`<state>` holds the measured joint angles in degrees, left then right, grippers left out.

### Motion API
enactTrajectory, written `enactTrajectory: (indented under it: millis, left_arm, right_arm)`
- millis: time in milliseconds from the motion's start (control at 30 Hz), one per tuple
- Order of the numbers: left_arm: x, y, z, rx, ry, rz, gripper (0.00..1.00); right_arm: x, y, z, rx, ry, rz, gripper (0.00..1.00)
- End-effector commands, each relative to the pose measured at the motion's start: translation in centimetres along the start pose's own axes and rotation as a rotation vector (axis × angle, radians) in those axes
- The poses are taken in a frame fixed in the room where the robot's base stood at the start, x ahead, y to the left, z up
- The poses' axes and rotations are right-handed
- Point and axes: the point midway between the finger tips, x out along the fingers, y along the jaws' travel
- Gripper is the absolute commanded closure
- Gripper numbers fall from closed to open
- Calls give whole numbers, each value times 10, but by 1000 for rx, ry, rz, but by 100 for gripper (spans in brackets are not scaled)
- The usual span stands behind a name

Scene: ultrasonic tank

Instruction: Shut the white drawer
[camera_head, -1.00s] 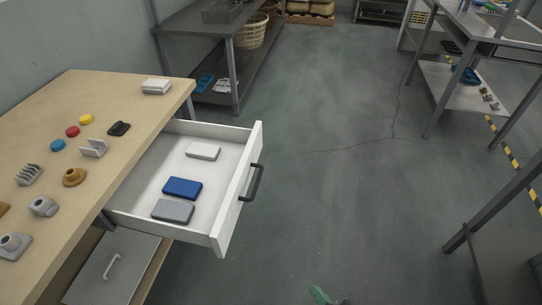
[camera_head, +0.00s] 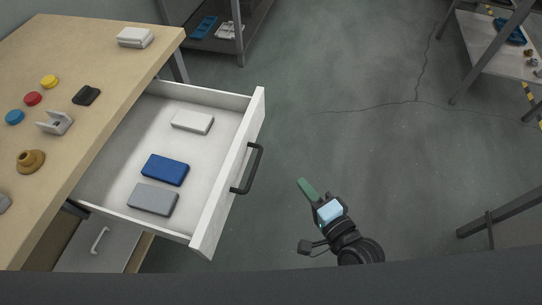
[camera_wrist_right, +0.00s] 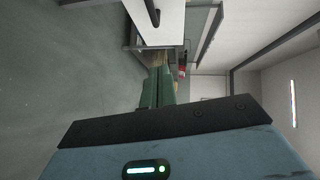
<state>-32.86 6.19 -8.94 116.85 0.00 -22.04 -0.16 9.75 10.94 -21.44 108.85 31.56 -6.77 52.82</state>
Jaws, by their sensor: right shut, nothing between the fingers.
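The white drawer (camera_head: 228,178) stands pulled out from the wooden-topped table, with a dark bar handle (camera_head: 248,168) on its front. Inside lie a white box (camera_head: 192,121), a blue box (camera_head: 165,169) and a grey box (camera_head: 153,199). My right gripper (camera_head: 306,188) is to the right of the drawer front, apart from the handle, with its green fingers shut and empty. In the right wrist view the green fingers (camera_wrist_right: 157,88) are together, and part of the white drawer front (camera_wrist_right: 165,22) shows beyond them. My left gripper is not in view.
The table top (camera_head: 100,55) holds several small items, including a white box (camera_head: 135,37) and a black one (camera_head: 86,95). A grey lower drawer front (camera_head: 98,245) sits beneath the white drawer. The floor (camera_head: 345,120) right of the drawer is clear.

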Motion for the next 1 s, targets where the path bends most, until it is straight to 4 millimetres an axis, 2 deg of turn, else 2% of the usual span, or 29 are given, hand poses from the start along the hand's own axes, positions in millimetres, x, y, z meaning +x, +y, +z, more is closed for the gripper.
enactTrajectory:
  millis: [100, 567, 700, 1000]
  left_arm:
    - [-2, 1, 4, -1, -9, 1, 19]
    - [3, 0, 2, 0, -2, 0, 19]
    - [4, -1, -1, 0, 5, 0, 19]
    - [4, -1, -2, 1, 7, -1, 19]
  right_arm:
    - [16, -1, 0, 0, 1, -2, 100]
    - [99, 0, 1, -1, -1, 0, 100]
    - [112, -1, 17, 1, -1, 0, 100]
    - [123, 0, 28, -2, 0, 1, 100]
